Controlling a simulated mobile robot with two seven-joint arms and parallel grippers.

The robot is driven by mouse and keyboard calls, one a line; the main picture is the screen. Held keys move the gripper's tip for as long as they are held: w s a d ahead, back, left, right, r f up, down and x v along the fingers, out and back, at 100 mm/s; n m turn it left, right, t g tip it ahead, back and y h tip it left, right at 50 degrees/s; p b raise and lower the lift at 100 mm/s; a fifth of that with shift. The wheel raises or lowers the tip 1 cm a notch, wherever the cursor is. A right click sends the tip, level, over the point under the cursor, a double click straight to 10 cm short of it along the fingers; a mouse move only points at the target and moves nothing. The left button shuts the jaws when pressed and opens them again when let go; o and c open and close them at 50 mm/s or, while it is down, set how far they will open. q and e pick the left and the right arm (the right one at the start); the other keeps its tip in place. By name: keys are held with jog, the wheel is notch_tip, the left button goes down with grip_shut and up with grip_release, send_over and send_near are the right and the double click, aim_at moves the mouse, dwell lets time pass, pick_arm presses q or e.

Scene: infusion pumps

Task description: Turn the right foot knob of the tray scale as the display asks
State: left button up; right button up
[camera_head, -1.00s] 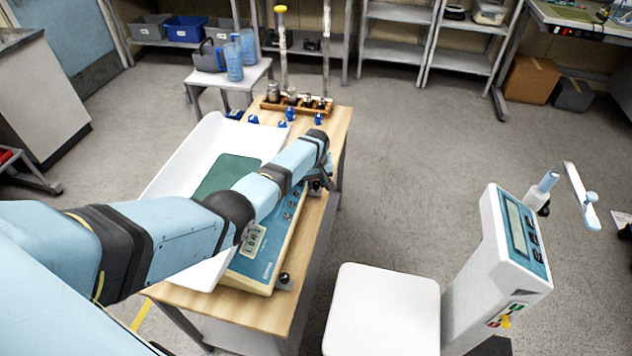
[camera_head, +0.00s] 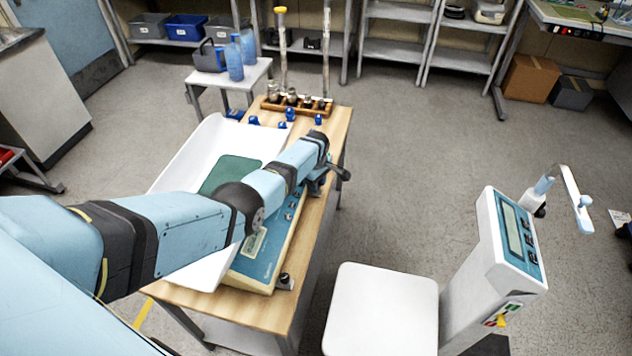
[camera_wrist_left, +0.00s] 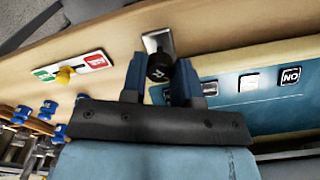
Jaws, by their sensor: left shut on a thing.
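The tray scale has a white tray (camera_head: 178,172) and a cream base with a blue panel (camera_head: 262,265), standing on a wooden table. Its small display (camera_head: 254,244) is partly covered by my left arm, and I cannot read it. The right foot knob (camera_wrist_left: 160,68) is black, marked R, beside a metal bracket in the left wrist view. My left gripper (camera_wrist_left: 159,77) is shut on it, one finger on each side. In the head view the gripper is mostly hidden behind my wrist. The other foot knob (camera_head: 286,281) stands free at the near end. My right gripper is not in view.
A wooden rack of metal weights (camera_head: 296,101) and several small blue pieces stand at the table's far end. A red, white and green plate with a yellow knob (camera_wrist_left: 66,74) is on the table's side.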

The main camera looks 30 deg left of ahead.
pick_arm(q)
jog(key=shift+n, duration=0.6)
jog(key=o, duration=0.7)
jog(key=shift+c, duration=0.2)
notch_tip(320, 180, up, 14)
jog(key=p, duration=0.2)
jog(key=shift+p, duration=0.35)
jog(key=shift+f, duration=0.1)
